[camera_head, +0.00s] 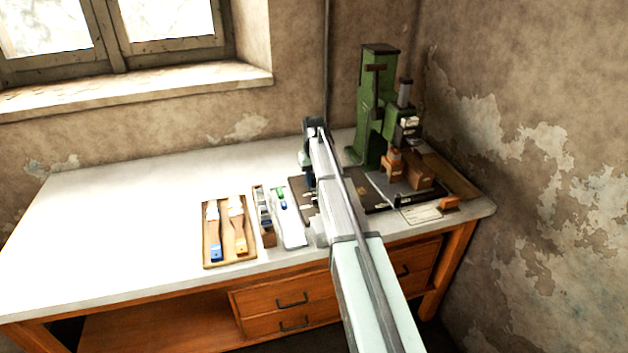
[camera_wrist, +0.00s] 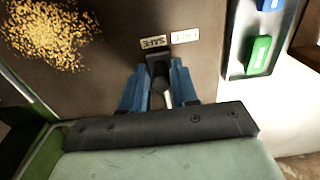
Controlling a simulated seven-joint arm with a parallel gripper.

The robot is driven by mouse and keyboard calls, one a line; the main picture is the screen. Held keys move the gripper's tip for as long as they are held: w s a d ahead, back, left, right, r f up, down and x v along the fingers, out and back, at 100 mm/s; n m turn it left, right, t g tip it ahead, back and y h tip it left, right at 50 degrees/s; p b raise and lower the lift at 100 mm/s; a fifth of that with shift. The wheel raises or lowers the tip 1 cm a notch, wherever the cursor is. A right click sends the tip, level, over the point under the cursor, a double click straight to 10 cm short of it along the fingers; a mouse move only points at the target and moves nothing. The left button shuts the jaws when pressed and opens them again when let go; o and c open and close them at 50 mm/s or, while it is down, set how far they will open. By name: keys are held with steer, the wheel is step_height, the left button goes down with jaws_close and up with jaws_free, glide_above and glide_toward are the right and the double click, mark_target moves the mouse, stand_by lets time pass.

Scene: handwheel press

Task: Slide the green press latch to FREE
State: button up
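My gripper (camera_wrist: 158,76) has two blue fingers standing either side of a dark knob (camera_wrist: 158,67), which appears to be the latch handle. I cannot tell whether the fingers press on it. The knob stands by the SAFE label (camera_wrist: 153,43). The FREE label (camera_wrist: 185,36) is just to its right, at the top of the same dark plate (camera_wrist: 105,55). In the head view the green press (camera_head: 378,105) stands at the back right of the bench.
A white tray (camera_wrist: 232,70) with a green item (camera_wrist: 258,55) and a blue one lies right of the plate in the wrist view. A wooden brush tray (camera_head: 229,257) lies farther left on the bench (camera_head: 130,215). The bench's left half is clear.

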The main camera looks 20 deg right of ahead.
mark_target(306, 189)
steer(key=c, duration=0.4)
steer(key=shift+c, duration=0.2)
steer(key=shift+a, duration=1.5)
steer(key=o, duration=1.5)
steer(key=shift+c, duration=0.2)
step_height(306, 189, up, 8)
